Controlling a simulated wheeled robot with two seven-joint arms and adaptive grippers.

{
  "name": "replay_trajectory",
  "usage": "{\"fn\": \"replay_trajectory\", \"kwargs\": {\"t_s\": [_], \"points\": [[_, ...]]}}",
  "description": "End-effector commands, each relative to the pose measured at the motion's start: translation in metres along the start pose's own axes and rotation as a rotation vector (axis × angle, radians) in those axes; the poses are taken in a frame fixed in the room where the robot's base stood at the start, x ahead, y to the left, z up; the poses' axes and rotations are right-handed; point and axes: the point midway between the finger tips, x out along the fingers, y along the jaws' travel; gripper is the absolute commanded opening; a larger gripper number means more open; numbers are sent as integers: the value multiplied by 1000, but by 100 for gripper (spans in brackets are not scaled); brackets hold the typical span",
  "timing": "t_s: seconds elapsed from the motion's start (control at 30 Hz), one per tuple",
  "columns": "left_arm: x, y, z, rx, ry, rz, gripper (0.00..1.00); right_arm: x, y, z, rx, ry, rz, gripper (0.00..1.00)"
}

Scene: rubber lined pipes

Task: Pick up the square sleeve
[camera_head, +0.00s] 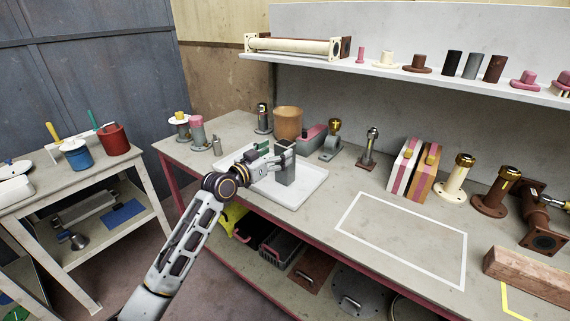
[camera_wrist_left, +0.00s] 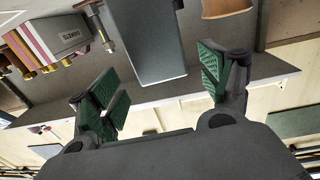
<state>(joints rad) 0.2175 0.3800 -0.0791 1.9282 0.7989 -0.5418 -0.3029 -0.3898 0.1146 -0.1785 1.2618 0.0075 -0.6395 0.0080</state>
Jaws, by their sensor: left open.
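The square sleeve, a grey upright square block (camera_head: 286,174), stands in the white tray (camera_head: 310,187) on the workbench. My left gripper (camera_head: 273,157) is at the upper part of the sleeve, partly covering it. In the left wrist view the sleeve (camera_wrist_left: 152,45) shows as a grey block ahead of the gripper, in the gap between the fingers. The left gripper (camera_wrist_left: 162,75) is open there, its green-padded fingers spread wide. Gaps show between both pads and the sleeve. My right gripper is not in view.
Behind the tray stand an orange-brown cylinder (camera_head: 288,123), a grey and pink block (camera_head: 313,138) and metal fittings (camera_head: 331,140). Striped blocks (camera_head: 408,168) and flanged pipes (camera_head: 456,178) stand to the right. A white-outlined bench area (camera_head: 400,238) is clear. A shelf (camera_head: 400,73) overhangs the back.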

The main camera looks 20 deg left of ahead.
Motion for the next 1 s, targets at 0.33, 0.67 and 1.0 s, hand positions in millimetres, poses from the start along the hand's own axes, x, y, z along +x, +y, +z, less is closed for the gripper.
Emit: {"fn": "replay_trajectory", "kwargs": {"t_s": [0.33, 0.67, 1.0], "points": [[25, -1, 4, -3, 1, 0, 79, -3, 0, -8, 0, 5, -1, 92], [49, -2, 5, 0, 0, -1, 79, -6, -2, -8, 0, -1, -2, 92], [50, -2, 6, 0, 0, -1, 79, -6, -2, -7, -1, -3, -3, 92]]}}
